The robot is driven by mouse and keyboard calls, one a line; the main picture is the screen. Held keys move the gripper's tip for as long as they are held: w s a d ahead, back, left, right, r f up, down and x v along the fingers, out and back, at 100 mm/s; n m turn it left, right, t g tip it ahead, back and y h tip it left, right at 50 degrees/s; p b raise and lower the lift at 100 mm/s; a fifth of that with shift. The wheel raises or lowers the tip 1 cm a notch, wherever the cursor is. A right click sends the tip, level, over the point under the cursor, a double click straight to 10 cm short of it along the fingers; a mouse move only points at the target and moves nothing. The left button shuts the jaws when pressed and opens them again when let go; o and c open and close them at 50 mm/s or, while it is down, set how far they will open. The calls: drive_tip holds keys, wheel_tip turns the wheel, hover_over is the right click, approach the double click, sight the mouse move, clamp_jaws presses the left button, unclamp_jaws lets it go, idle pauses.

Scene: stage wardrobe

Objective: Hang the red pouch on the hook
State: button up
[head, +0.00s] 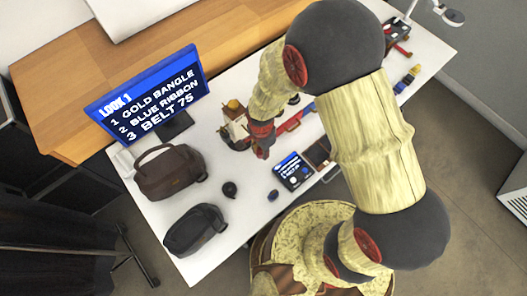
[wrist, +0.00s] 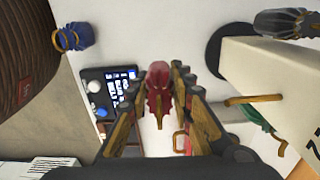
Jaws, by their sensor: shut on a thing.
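My gripper (wrist: 158,98) is shut on the red pouch (wrist: 157,76), which shows as a small dark red bundle between the fingertips, above the white table. In the head view my gripper (head: 262,150) is beside the pale stand (head: 235,122), and the pouch is hard to tell from the red parts of the arm. In the wrist view a brass hook-like peg (wrist: 252,99) sticks out from the pale stand, right of the pouch and apart from it. A green piece (wrist: 258,122) is close below the peg; whether it hangs there I cannot tell.
A dark tablet (wrist: 112,88) lies left of the gripper. A blue pouch with a gold ring (wrist: 73,37) is at upper left. Brown (head: 170,172) and black (head: 194,230) bags stand at the table's left, near a text screen (head: 150,95). Bare table (head: 235,210) lies in front.

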drive_tip(key=w+a+f+b, duration=0.1)
drive_tip(key=w+a+b, duration=0.1)
drive_tip(key=w+a, duration=0.3)
drive_tip(key=shift+w, duration=0.8)
idle(0.4)
drive_tip(key=shift+s+f, duration=0.1)
drive_tip(key=shift+f, duration=0.1)
idle(0.4)
drive_tip(key=o, duration=1.1)
drive_tip(key=shift+o, duration=0.2)
drive_tip(key=shift+r, duration=0.1)
